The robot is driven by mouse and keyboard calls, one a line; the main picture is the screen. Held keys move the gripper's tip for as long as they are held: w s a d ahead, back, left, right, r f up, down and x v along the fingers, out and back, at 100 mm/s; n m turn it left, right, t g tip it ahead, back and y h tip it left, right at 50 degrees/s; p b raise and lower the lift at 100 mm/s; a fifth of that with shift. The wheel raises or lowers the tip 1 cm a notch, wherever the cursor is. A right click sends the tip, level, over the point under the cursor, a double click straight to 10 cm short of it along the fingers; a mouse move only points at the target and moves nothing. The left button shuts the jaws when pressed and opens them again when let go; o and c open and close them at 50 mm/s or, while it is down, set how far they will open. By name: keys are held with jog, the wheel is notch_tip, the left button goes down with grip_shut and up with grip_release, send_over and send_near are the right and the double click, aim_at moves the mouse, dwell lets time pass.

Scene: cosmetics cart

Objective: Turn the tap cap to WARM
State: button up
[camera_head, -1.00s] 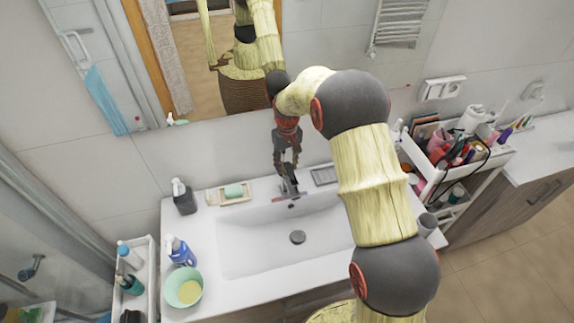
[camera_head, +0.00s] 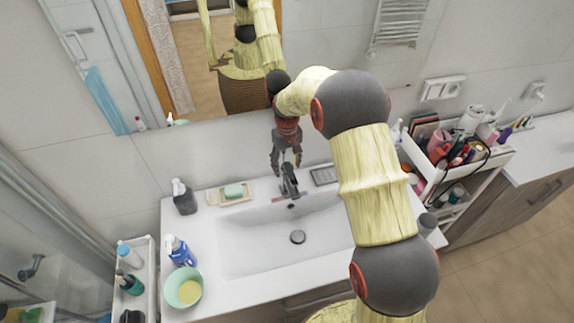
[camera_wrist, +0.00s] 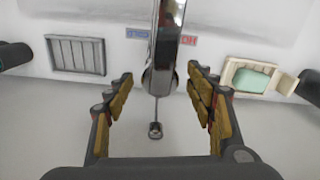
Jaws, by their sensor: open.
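The chrome tap (camera_head: 289,183) stands at the back of the white sink. In the wrist view the tap (camera_wrist: 163,50) runs down the middle of the picture. A blue marking (camera_wrist: 137,33) and a red marking (camera_wrist: 187,40) with lettering lie on either side of its base. My gripper (camera_head: 287,163) is just above the tap. In the wrist view my gripper (camera_wrist: 160,80) is open, its fingers on the two sides of the tap with gaps, not touching it. I cannot tell the cap's exact angle.
A soap dish (camera_head: 236,194), a dark dispenser bottle (camera_head: 184,198) and a grey grated tray (camera_head: 323,176) flank the tap. The mirror and wall rise close behind. A loaded cart (camera_head: 490,158) stands right; the basin (camera_head: 265,245) is empty.

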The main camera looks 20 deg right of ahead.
aim_at(287, 163)
notch_tip(287, 163, up, 12)
dwell(0.5)
jog(key=shift+w, duration=0.1)
jog(key=shift+m+g, duration=0.3)
jog(key=shift+m, duration=0.1)
jog(key=s+f, duration=0.1)
jog(key=s, duration=0.2)
jog(key=s+f, duration=0.1)
jog(key=shift+s+f, duration=0.2)
jog(key=shift+f, duration=0.15)
jog(key=s+r+t+b, duration=0.2)
jog(key=s+b, duration=0.1)
jog(key=s, duration=0.7)
jog(key=s+r+t+b, duration=0.2)
jog(key=s+b, duration=0.2)
jog(key=s, duration=0.7)
jog(key=s+r+m+t+b, duration=0.1)
jog(key=s+b, duration=0.3)
jog(key=s, duration=0.7)
jog(key=shift+s+r+t, duration=0.2)
jog(key=shift+r+t, duration=0.4)
jog(key=shift+r, duration=0.3)
